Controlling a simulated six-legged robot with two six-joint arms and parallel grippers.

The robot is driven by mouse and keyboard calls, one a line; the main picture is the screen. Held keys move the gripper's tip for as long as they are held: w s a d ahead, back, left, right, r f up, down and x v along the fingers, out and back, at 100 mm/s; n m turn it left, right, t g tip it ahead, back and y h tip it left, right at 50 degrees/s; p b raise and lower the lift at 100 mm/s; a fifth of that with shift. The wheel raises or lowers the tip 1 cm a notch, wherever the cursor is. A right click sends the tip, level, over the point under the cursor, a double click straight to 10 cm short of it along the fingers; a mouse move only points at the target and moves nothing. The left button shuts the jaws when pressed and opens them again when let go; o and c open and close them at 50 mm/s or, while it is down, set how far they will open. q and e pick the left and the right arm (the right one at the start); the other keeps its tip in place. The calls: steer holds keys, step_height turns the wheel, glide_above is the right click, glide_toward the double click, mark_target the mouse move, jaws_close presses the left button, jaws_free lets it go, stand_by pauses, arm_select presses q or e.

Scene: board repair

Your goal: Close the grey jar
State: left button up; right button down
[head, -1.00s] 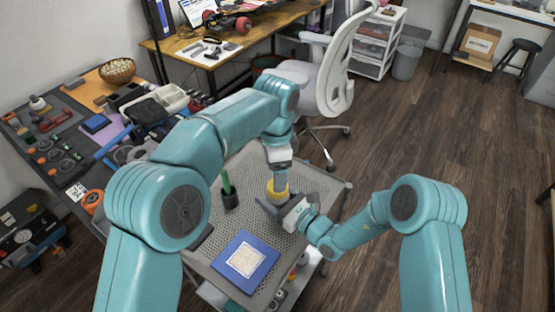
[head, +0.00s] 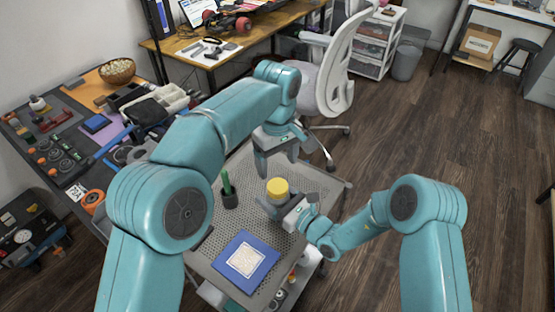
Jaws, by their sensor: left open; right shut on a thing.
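A yellow lid (head: 277,187) sits on top of the grey jar (head: 278,200), over the perforated trolley top. Most of the jar body is hidden by the lid and my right gripper. My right gripper (head: 277,206) is shut on the jar from the lower right. My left gripper (head: 278,165) is open and empty above and behind the lid, with its fingers pointing down and apart from it. I cannot tell from here how tightly the lid sits.
The trolley top (head: 313,183) also holds a dark cup (head: 229,201) with green items and a blue mat (head: 262,272) with a pale square. An office chair (head: 335,85) stands behind. A crowded bench (head: 75,205) is on the left.

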mark_target(278, 186)
steer(key=shift+s+f, duration=0.1)
steer(key=shift+f, duration=0.05)
arm_select(q)
steer(key=shift+f, duration=4.05)
steer(key=shift+c, duration=0.2)
steer(key=c, duration=1.1)
steer(key=shift+o, duration=0.2)
